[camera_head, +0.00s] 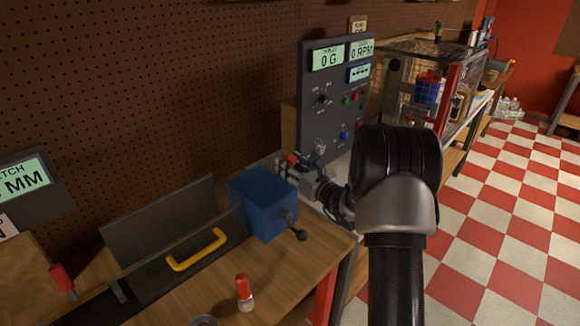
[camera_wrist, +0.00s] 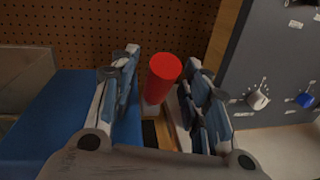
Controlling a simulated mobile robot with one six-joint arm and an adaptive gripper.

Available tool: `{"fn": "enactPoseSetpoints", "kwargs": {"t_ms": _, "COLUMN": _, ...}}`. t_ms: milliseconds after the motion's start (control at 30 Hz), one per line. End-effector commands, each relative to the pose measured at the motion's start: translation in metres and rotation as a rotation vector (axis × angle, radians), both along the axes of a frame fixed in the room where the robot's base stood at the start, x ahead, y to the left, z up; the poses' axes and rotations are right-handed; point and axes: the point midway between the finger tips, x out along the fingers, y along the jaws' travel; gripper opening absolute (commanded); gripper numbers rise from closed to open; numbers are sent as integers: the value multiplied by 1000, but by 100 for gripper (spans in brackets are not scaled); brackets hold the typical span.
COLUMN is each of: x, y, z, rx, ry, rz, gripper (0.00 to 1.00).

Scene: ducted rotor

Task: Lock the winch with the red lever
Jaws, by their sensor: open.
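The blue winch box (camera_head: 258,204) sits on the wooden bench, with a dark crank and knob (camera_head: 297,232) on its right side. Its blue body also fills the left of the wrist view (camera_wrist: 45,115). A red lever grip (camera_head: 292,159) shows just behind the box, at my gripper's tip. In the wrist view the red grip (camera_wrist: 163,77) stands between my two fingers. My gripper (camera_wrist: 161,68) is open around it, with a visible gap to the left finger and a smaller one to the right. The lever's base is mostly hidden.
A grey instrument panel (camera_head: 335,110) with knobs and displays stands close behind my gripper. A yellow handle (camera_head: 197,250), a red-topped piece (camera_head: 244,290) and another red grip (camera_head: 63,278) are at the front left. A shelf unit stands at the back right.

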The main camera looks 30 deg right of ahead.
Motion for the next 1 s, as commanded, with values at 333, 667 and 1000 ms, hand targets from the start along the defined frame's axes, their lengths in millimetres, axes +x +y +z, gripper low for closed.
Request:
{"fn": "enactPoseSetpoints", "kwargs": {"t_ms": 333, "x": 5, "y": 1, "z": 0, "rx": 1, "ry": 0, "rz": 0, "gripper": 43}}
{"fn": "enactPoseSetpoints", "kwargs": {"t_ms": 667, "x": 4, "y": 1, "z": 0, "rx": 1, "ry": 0, "rz": 0, "gripper": 22}}
{"fn": "enactPoseSetpoints", "kwargs": {"t_ms": 1000, "x": 4, "y": 1, "z": 0, "rx": 1, "ry": 0, "rz": 0, "gripper": 0}}
